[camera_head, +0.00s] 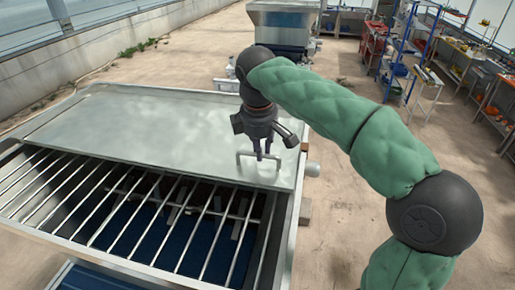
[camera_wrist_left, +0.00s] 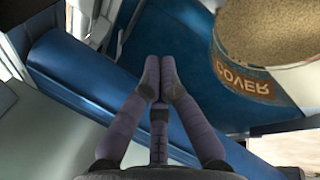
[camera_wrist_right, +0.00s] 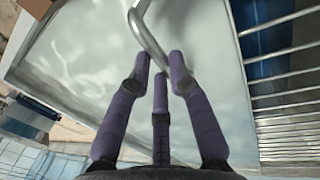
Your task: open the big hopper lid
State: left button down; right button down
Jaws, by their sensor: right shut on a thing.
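The big hopper lid (camera_head: 130,125) is a flat shiny metal sheet over the far part of the hopper. The near part is uncovered and shows a grille of metal bars (camera_head: 92,200). My right gripper (camera_head: 266,153) is at the lid's right end, its fingers closed around the bent bar handle (camera_head: 238,163). In the right wrist view the handle (camera_wrist_right: 146,35) runs between the fingers, with the lid (camera_wrist_right: 85,65) beneath. My left gripper (camera_wrist_left: 157,75) shows only in its wrist view, with its fingertips together and nothing visible between them.
Below the left gripper are blue panels (camera_wrist_left: 80,75) and a round container of grain-like material (camera_wrist_left: 265,30) with a "COVER" label. Another machine (camera_head: 283,28) stands behind the hopper. Shelves and workbenches line the right side. The floor right of the hopper is clear.

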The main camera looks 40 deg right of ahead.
jog(key=shift+s+a, duration=0.1)
jog(key=shift+a, duration=0.1)
jog(key=c, duration=1.1)
grip_release()
jog(key=shift+d, duration=0.1)
jog(key=r, duration=0.4)
jog(key=s+a+r, duration=0.1)
jog(key=r, duration=0.6)
jog(key=shift+s+a+r, duration=0.2)
jog(key=shift+a+r, duration=0.15)
jog(key=shift+a, duration=0.05)
